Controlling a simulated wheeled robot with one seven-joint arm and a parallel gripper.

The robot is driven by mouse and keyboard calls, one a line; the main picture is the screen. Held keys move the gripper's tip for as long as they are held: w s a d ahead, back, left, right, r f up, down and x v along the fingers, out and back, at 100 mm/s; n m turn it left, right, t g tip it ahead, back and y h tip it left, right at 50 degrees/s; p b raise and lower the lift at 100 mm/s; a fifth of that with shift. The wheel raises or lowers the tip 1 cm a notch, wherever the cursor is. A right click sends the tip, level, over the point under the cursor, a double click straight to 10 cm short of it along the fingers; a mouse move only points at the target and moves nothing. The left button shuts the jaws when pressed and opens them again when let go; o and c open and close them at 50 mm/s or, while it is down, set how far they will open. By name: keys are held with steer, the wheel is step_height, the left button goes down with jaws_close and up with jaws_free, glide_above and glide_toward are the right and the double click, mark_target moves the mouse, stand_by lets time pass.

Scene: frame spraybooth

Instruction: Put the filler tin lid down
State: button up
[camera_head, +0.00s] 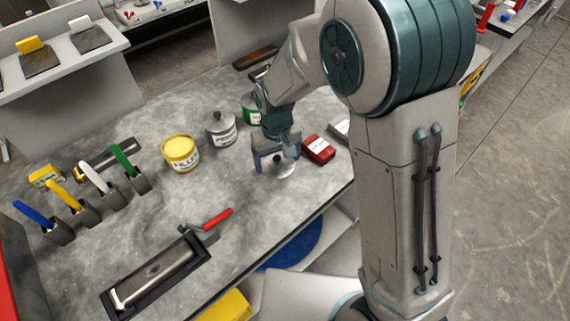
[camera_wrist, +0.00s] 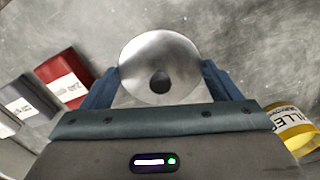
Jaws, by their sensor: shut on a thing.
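The filler tin lid (camera_wrist: 160,52) is a round silver disc with a dark knob in the wrist view. My gripper (camera_wrist: 162,76) is shut on it, one finger on each side. In the head view the lid (camera_head: 284,170) shows partly below my gripper (camera_head: 277,162), low over the grey bench; I cannot tell whether it touches the surface. The yellow filler tin (camera_head: 181,155) stands upright to the left of my gripper, its yellow top uncovered. It also shows at the lower right of the wrist view (camera_wrist: 294,128).
A grey primer tin (camera_head: 220,130) and a green tin (camera_head: 251,108) stand behind. A red box (camera_head: 318,149) lies close right of my gripper. Bench (camera_head: 245,195) is clear left of the lid.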

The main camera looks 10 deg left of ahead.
mark_target(282, 163)
steer(key=shift+w+d+f, duration=0.25)
steer(key=shift+d+f, duration=0.15)
steer(key=shift+d, duration=0.15)
steer(key=shift+f+p, duration=0.45)
steer(key=shift+f, duration=1.5)
steer(key=shift+f, duration=0.1)
steer(key=o, duration=0.8)
steer(key=shift+o, duration=0.2)
step_height(282, 163, up, 12)
steer(key=shift+r+b, duration=0.15)
steer(key=shift+b, duration=0.45)
steer(key=s+d+r+m+t, duration=0.1)
steer(key=s+d+r+m, duration=0.2)
steer(key=s+d, duration=0.4)
steer(key=s+d+r+m+t, duration=0.2)
steer(key=s+d+r, duration=0.4)
steer(key=d, duration=0.8)
steer(key=shift+s+d+m, duration=0.35)
steer(key=shift+s+m, duration=0.25)
steer(key=shift+s, duration=0.1)
